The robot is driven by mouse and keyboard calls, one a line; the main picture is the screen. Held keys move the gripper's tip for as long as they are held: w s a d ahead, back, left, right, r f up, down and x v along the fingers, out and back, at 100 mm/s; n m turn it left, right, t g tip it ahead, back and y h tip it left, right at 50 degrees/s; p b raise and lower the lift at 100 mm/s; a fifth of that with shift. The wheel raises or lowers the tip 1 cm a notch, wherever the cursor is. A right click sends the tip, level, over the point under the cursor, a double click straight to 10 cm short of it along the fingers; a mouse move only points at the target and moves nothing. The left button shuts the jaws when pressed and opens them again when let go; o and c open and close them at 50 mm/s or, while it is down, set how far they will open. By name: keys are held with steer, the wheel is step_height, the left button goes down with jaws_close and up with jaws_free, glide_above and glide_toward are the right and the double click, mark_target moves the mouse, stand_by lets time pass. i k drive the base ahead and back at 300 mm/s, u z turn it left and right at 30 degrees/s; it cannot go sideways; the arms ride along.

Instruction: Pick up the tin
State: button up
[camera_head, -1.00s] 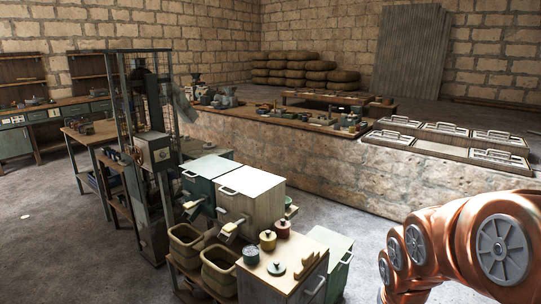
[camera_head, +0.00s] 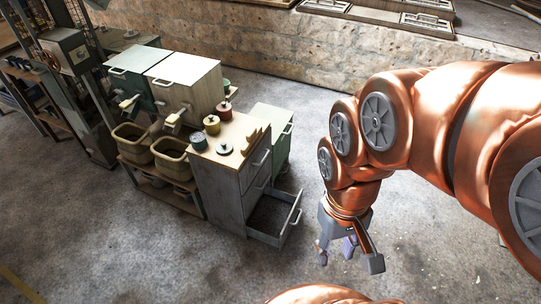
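Several small lidded tins stand on the wooden top of a cabinet (camera_head: 218,178), left of centre. They include a red tin (camera_head: 225,111), a yellow tin (camera_head: 212,125) in front of it, and a grey-green tin (camera_head: 197,141) at the left edge. A low, flat dark-teal piece with a knob (camera_head: 224,149) lies nearer the front. I cannot tell which tin is meant.
A lower drawer (camera_head: 272,216) of the cabinet stands pulled out towards my gripper. A green cabinet (camera_head: 274,130) stands behind it. Two bins (camera_head: 170,152) stand on a rack at the left. A stone wall (camera_head: 290,45) runs behind. The floor in front is clear.

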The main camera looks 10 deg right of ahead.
mark_target(198, 140)
steer(key=u, duration=0.05)
steer(key=k, duration=0.3)
steer(key=u, duration=1.45)
steer(key=i, duration=3.3)
steer(key=z, duration=0.45)
